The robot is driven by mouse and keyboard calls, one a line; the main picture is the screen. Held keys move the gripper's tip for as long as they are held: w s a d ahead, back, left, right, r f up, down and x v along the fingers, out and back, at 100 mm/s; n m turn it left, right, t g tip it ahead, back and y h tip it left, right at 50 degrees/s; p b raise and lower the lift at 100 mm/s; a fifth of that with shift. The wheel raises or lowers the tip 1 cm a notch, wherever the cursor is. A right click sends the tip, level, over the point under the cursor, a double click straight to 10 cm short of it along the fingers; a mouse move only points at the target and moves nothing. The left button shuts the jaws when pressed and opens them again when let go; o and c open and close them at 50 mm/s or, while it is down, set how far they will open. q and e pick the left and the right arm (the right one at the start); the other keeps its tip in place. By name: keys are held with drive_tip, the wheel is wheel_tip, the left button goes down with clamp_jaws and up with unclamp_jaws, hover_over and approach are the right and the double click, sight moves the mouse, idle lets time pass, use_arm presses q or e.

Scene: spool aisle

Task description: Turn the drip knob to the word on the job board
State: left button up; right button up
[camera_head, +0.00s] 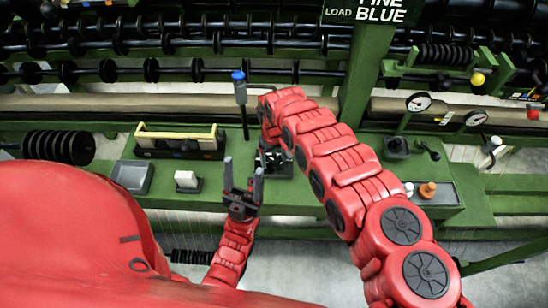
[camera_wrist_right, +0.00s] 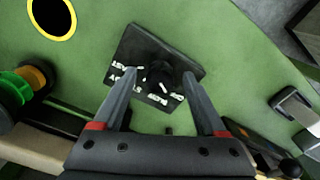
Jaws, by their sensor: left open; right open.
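The job board (camera_head: 368,11) is at the top of the head view; its lower lines read "LOAD BLUE", and a cut-off word above looks like "FINE". The drip knob (camera_wrist_right: 160,74) is black, on a dark square plate (camera_wrist_right: 128,50) with white words around it, upside down and too small to read surely. My right gripper (camera_wrist_right: 161,73) is open, its fingertips on either side of the knob; contact cannot be told. In the head view my right arm partly hides the plate. My left gripper (camera_head: 243,172) is open and empty, just left of that plate.
A blue-topped lever (camera_head: 239,88) stands close behind the grippers. A yellow-edged tray (camera_head: 178,142), a white switch (camera_head: 187,180) and a grey tray (camera_head: 132,176) sit to the left. Gauges (camera_head: 419,102) stand at the right. In the wrist view, a yellow ring (camera_wrist_right: 72,22) marks a dark hole.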

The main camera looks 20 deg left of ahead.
clamp_jaws()
drive_tip(key=shift+m, duration=0.3)
drive_tip(key=m+b, duration=0.1)
drive_tip(key=m, duration=0.1)
drive_tip(key=shift+f+m, duration=0.1)
drive_tip(key=shift+m, duration=0.2)
drive_tip(key=shift+m+b, duration=0.95)
drive_tip(key=shift+m, duration=1.25)
